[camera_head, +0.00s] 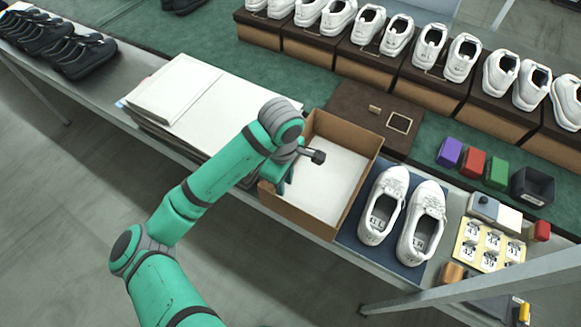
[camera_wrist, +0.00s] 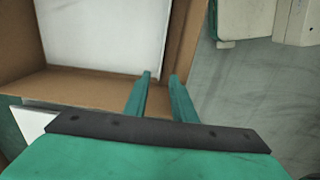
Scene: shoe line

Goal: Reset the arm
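My green arm reaches over the work table from the lower left of the head view. My gripper (camera_head: 281,188) is at the left side of an open brown cardboard box (camera_head: 303,222), low by its wall. In the wrist view my gripper (camera_wrist: 161,76) shows two green fingers with a clear gap between them and nothing seen held. The box (camera_wrist: 85,88) fills the upper left there, and the fingertips overlap its corner. I cannot tell whether they touch it. White paper (camera_head: 330,172) lies in the box and also shows in the wrist view (camera_wrist: 105,35).
White sheets (camera_head: 185,95) are stacked left of the box. A pair of white shoes (camera_head: 402,217) stands on a blue mat (camera_head: 352,238) to its right. A brown lid (camera_head: 352,102) lies behind it. Coloured blocks (camera_head: 473,163) and number cards (camera_head: 487,245) are farther right.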

